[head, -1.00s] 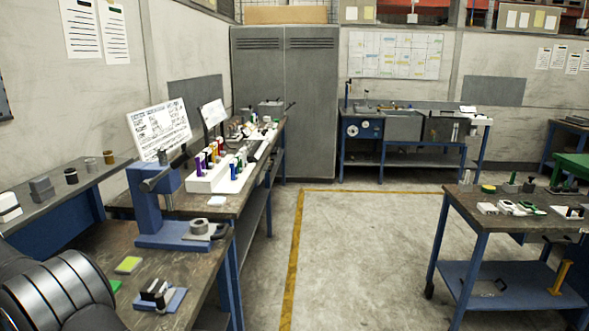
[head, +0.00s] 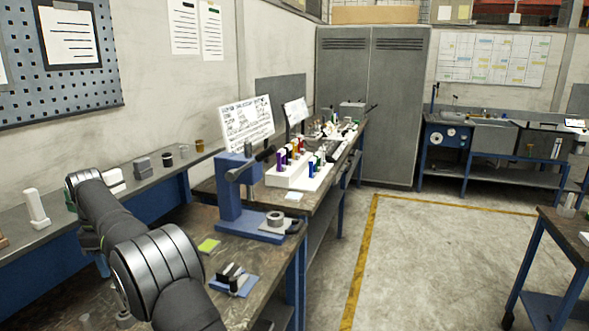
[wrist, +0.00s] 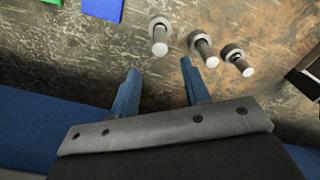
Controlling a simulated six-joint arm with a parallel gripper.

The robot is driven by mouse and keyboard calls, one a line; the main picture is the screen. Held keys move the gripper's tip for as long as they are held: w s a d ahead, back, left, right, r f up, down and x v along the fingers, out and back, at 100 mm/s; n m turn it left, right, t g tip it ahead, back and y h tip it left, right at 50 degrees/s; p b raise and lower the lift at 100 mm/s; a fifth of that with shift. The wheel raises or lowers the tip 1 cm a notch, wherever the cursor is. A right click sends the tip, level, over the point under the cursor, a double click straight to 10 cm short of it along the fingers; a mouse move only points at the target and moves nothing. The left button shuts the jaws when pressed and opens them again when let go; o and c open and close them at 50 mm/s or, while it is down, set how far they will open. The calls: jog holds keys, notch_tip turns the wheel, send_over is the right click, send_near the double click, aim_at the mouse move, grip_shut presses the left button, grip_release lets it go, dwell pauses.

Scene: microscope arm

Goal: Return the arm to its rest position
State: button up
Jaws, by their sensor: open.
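My gripper (wrist: 160,88) shows in the wrist view, with two blue fingers apart and nothing between them. It is over the worn bench top (wrist: 110,55), close to the bench's blue front edge. Just beyond the fingertips are several grey bolt-like parts, one (wrist: 159,35) ahead and two (wrist: 205,48) by the right finger. I cannot tell whether the right finger touches the nearest one. In the head view my arm (head: 155,265) reaches in from the bottom over the left bench.
A blue press (head: 238,200) stands on the bench to the right of my arm. A blue plate with dark blocks (head: 233,280) and a green note (head: 208,245) lie nearby. A back shelf holds a white bottle-like item (head: 36,207). The floor (head: 430,250) is clear.

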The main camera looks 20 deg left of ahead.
notch_tip(320, 180, down, 10)
jog(key=shift+f, duration=0.1)
notch_tip(320, 180, up, 4)
jog(key=shift+r, duration=0.25)
jog(key=w+d+r, duration=0.7)
jog(key=d, duration=0.3)
jog(key=s+d+m, duration=0.3)
jog(key=d+m, duration=0.6)
jog(key=d, duration=0.8)
jog(key=s+a+f, duration=0.4)
jog(key=a, duration=0.1)
jog(key=shift+a, duration=0.4)
jog(key=w+d+r, duration=0.4)
jog(key=d, duration=0.1)
jog(key=w+a+n, duration=0.2)
jog(key=a+n, duration=0.3)
jog(key=a, duration=0.4)
jog(key=shift+a+r, duration=0.25)
jog(key=shift+a, duration=0.1)
